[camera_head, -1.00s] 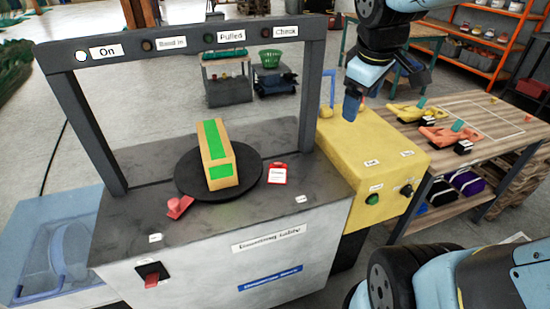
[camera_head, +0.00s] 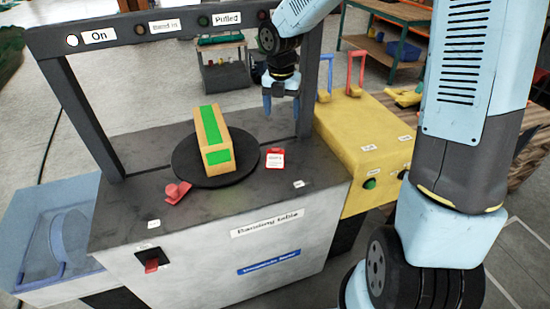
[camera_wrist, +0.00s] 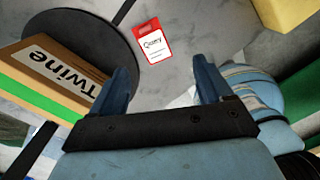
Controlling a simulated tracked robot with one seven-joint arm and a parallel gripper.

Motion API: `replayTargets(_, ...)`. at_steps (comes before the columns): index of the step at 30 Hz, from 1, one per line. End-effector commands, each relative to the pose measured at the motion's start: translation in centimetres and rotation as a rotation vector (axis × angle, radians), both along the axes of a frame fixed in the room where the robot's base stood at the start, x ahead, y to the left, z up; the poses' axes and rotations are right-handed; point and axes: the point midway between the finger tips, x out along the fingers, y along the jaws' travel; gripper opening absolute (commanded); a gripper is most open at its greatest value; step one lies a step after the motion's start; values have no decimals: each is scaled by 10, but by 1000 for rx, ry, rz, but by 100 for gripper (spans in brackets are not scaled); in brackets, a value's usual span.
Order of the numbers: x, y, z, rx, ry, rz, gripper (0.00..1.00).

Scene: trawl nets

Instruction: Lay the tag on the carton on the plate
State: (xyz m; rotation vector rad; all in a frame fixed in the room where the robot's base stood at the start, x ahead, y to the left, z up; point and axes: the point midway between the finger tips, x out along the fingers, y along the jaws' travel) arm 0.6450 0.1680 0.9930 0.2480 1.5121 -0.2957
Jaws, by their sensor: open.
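The tag (camera_head: 275,158), red and white, lies flat on the grey table top just right of the round plate. In the wrist view the tag (camera_wrist: 152,42) lies beyond and between my fingertips, with a printed word on it. The carton (camera_head: 212,140), tan with a green band, sits on the dark round plate (camera_head: 187,172). The wrist view shows the carton (camera_wrist: 50,68) at the left with the word "Twine", beside the plate's edge (camera_wrist: 112,28). My gripper (camera_head: 281,108) is open and empty, fingers pointing down, above the table near the tag.
A grey frame (camera_head: 85,120) with labelled lamps arches over the table. A red clamp-like piece (camera_head: 177,191) lies left of the plate. A yellow box (camera_head: 350,140) with handles adjoins on the right. A red switch (camera_head: 152,265) is on the table's front.

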Motion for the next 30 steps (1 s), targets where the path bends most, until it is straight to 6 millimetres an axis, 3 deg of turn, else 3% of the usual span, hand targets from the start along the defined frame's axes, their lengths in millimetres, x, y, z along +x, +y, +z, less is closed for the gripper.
replayTargets(3,7,12,-14,19,26,132,79)
replayTargets(9,11,20,-25,32,41,231,79)
replayTargets(14,11,21,-43,34,44,241,79)
replayTargets(24,11,20,-98,33,43,239,79)
replayTargets(30,11,20,-110,32,42,237,79)
